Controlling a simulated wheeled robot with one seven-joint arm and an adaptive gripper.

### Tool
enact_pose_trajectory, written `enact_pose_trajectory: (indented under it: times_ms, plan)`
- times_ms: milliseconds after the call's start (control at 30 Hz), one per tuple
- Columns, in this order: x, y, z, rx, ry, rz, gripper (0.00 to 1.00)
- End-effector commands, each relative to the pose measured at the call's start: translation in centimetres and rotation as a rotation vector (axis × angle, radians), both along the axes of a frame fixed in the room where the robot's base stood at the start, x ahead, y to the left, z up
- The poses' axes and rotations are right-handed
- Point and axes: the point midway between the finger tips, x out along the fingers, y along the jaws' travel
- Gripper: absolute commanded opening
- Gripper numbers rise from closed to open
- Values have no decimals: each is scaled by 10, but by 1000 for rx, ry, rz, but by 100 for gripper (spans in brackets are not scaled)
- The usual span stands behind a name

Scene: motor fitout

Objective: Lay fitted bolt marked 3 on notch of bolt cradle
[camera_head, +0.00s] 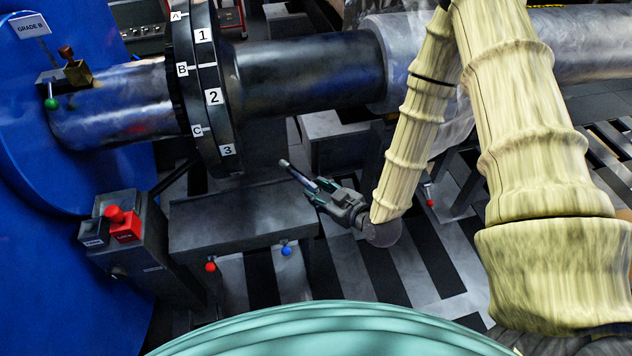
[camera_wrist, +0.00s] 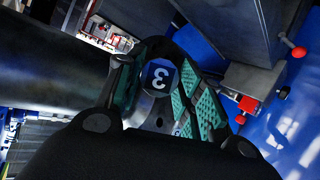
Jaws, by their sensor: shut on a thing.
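My gripper (camera_head: 316,188) is shut on a bolt (camera_head: 295,171) in the head view. In the wrist view the bolt's hexagonal head (camera_wrist: 159,77) shows a white 3, upside down, on a dark blue face between the green finger pads (camera_wrist: 186,104). I cannot pick out the bolt cradle or its notch for certain in either view.
A dark flange (camera_head: 208,90) with labels 1, 2, 3 and A, B, C stands on the shaft (camera_head: 310,72) above the grey bench (camera_head: 242,215). A red button box (camera_head: 122,224) is left of the bench. Red (camera_head: 210,267) and blue (camera_head: 286,251) knobs stick out below it.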

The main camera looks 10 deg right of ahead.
Motion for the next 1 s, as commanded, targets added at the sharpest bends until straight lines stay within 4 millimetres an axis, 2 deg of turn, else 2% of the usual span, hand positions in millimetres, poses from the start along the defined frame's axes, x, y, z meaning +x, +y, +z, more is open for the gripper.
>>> enact_pose_trajectory:
  times_ms: [200, 500, 733, 1000]
  plan:
    - [-8, -10, -30, 2, 1, -203, 0]
    - [-21, -16, -60, 0, -2, -402, 0]
    - [-26, -16, -69, -1, -4, -445, 0]
    - [-27, -16, -69, -3, -6, -444, 0]
